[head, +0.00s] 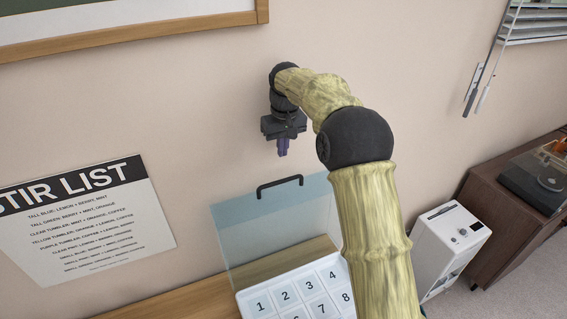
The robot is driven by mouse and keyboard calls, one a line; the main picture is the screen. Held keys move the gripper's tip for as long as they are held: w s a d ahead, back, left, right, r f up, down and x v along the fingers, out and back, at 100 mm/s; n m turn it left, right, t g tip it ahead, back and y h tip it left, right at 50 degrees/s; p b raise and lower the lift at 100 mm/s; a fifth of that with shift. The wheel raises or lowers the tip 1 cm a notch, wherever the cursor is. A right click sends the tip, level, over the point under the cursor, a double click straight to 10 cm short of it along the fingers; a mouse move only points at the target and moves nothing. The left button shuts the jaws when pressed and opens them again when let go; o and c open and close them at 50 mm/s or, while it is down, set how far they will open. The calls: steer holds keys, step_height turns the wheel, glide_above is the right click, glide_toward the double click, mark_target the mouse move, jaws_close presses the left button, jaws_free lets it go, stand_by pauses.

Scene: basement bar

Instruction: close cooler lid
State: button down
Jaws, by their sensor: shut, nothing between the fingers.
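The cooler (244,300) is a white box with numbered compartments, at the bottom middle of the head view. Several numbers show, among them 1, 2, 3, 4 and 8. Its clear bluish lid (245,230) stands raised at the back, leaning near the wall, with a black handle (279,182) on its top edge. My gripper (283,152) is shut and empty. In the picture it is above the handle and apart from it. My arm hides the right side of the cooler and part of the lid.
The cooler stands on a wooden counter (185,300) against a beige wall. A stir list poster (85,220) hangs at left. A white appliance (447,248) and a brown cabinet (500,215) stand at right. A framed board (120,25) and window blind (535,22) are higher up.

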steer(key=p, duration=0.3)
glide_above(282, 185)
step_height(282, 185, down, 10)
steer(key=shift+s+d+r, duration=0.1)
steer(key=shift+s+d, duration=0.05)
steer(key=shift+s+b, duration=0.1)
steer(key=shift+b, duration=0.2)
